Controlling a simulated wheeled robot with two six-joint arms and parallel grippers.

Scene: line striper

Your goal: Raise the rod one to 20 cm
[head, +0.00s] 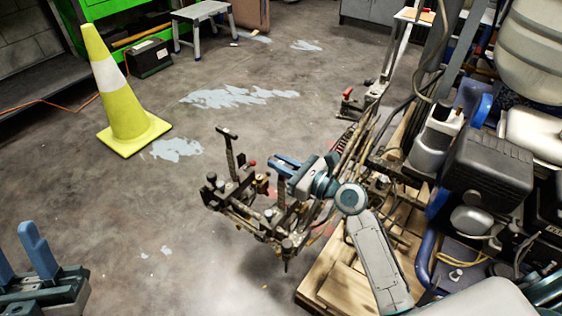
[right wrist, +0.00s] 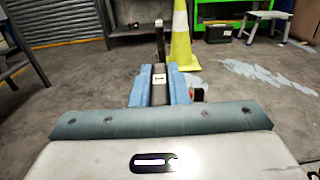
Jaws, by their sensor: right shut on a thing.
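The line striper's rod carriage (head: 240,194) stands out over the floor at the middle. My right gripper (head: 283,164) is shut on the top of an upright rod (head: 282,193) on its near side. In the right wrist view, the blue fingers (right wrist: 160,85) close on a dark top with a small white label, too small to read surely. Another rod with a T-shaped handle (head: 230,152) stands to the left, apart from the fingers. It also shows beyond them in the right wrist view (right wrist: 160,42). My left gripper (head: 18,258) is open and empty at bottom left.
The striper's engine (head: 487,172) and hoses crowd the right side. A wooden pallet (head: 325,280) lies below my right arm. A yellow cone (head: 120,98) stands at left. Open floor with pale paint patches (head: 235,97) lies between the cone and the striper.

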